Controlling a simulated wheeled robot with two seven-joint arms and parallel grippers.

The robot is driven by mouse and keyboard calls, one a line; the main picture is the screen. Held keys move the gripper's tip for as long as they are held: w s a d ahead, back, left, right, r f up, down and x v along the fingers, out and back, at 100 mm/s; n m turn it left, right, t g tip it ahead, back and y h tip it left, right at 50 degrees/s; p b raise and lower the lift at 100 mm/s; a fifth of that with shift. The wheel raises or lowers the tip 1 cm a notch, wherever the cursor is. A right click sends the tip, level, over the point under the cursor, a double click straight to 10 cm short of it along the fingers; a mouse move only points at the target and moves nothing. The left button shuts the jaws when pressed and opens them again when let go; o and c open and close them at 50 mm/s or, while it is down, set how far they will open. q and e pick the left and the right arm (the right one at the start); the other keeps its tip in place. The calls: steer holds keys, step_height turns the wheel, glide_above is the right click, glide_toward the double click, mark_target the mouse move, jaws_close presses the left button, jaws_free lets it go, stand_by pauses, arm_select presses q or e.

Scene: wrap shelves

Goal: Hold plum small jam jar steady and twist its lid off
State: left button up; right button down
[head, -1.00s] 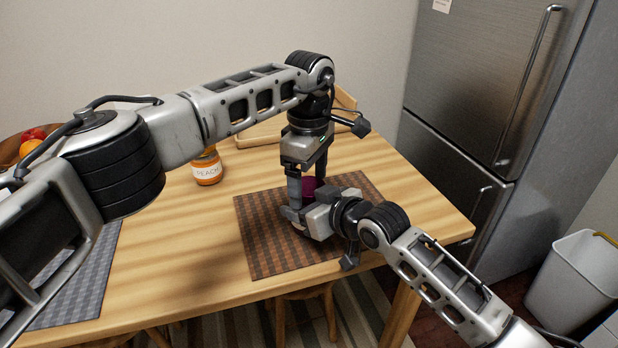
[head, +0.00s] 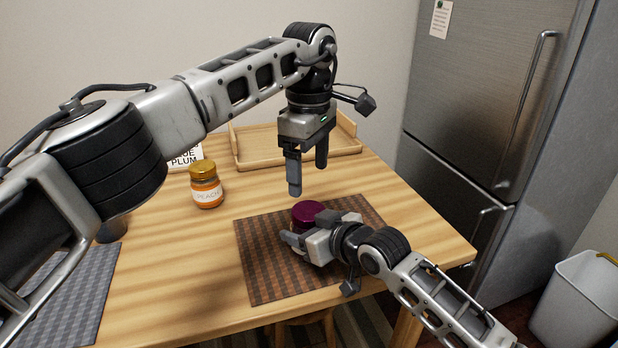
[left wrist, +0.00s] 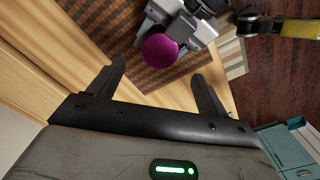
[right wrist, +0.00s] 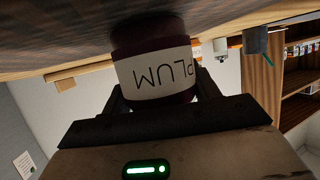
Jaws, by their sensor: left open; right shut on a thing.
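The plum small jam jar (head: 307,212) stands upright on the brown woven mat (head: 265,270); its round magenta lid shows on top. My right gripper (head: 303,234) is shut around the jar's body from the front right. In the right wrist view the jar's white PLUM label (right wrist: 155,76) shows between the fingers. My left gripper (head: 308,178) hangs above the jar, pointing down, open and empty, clear of the lid. The left wrist view shows the lid (left wrist: 160,50) beyond the open fingers. The jar's lower body is mostly hidden by my right gripper in the head view.
A peach jar (head: 206,188) with a gold lid stands left of the mat, before a card (head: 187,158) partly hidden by my left arm. A wooden tray (head: 240,160) lies at the back. A grey mat (head: 70,295) is at the left. A fridge (head: 470,110) stands right.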

mark_target(309, 210)
arm_select(q)
step_height(309, 210, down, 8)
steer(key=shift+r, duration=0.1)
stand_by(0.4)
steer(key=c, duration=1)
steer(key=o, duration=1.1)
steer(key=shift+c, duration=0.2)
steer(key=shift+r, duration=0.1)
steer(key=shift+r, duration=2.2)
arm_select(e)
steer(key=shift+c, duration=1.5)
jaws_free()
